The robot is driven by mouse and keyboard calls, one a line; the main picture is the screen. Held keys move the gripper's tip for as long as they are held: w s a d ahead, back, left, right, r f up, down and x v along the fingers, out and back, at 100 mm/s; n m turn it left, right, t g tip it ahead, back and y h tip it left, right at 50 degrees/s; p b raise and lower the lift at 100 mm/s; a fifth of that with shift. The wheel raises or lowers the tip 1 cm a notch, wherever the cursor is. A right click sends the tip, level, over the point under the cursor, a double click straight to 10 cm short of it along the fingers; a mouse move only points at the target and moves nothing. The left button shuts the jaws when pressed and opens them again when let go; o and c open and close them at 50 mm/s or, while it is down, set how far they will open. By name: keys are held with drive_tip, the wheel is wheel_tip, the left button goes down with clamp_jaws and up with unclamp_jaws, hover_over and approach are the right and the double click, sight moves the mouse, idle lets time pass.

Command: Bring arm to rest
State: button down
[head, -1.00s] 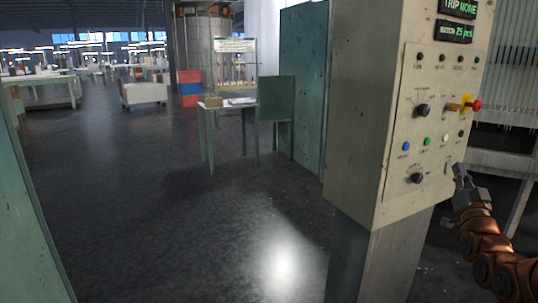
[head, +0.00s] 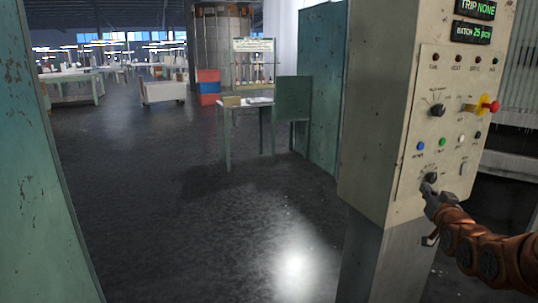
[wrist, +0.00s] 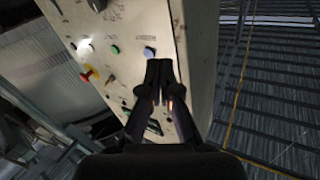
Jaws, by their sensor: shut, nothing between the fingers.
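My gripper (head: 430,188) is at the lower right of the head view, at the end of my copper-coloured arm. It is shut and empty, just in front of the lower part of the control box (head: 378,110), by the lower black knob. I cannot tell whether it touches the knob. In the wrist view the two fingers (wrist: 160,68) lie together, with the panel face (wrist: 122,25) behind them and a blue button (wrist: 150,52) just above the tips.
The panel carries a red and yellow knob (head: 490,106), several buttons and a "TRIP NONE" display (head: 478,9). A green cabinet edge (head: 40,170) stands close on the left. A small table (head: 245,102) is farther back. The dark floor (head: 190,220) between is clear.

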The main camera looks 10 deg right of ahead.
drive_tip(key=s+a+f+n+g+y, duration=0.3)
drive_tip(key=a+f+g, duration=0.5)
drive_tip(key=a, duration=0.7)
drive_tip(key=s+a+f+n+g+y, duration=0.1)
drive_tip(key=s+a+f+g, duration=0.25)
drive_tip(key=s+a, duration=0.45)
drive_tip(key=s+a+f+g, duration=0.3)
drive_tip(key=s+a+f, duration=0.15)
drive_tip(key=s, duration=0.85)
drive_tip(key=s+a+g, duration=0.3)
drive_tip(key=s, duration=0.7)
drive_tip(key=s+a+g, duration=0.3)
drive_tip(key=s, duration=0.7)
drive_tip(key=s+p+v, duration=0.2)
drive_tip(key=p+v, duration=1.2)
drive_tip(key=v, duration=0.1)
drive_tip(key=shift+s+d+r+n+t+p, duration=0.25)
drive_tip(key=shift+d+r+n+t+p, duration=0.1)
drive_tip(key=shift+r+n+t, duration=0.15)
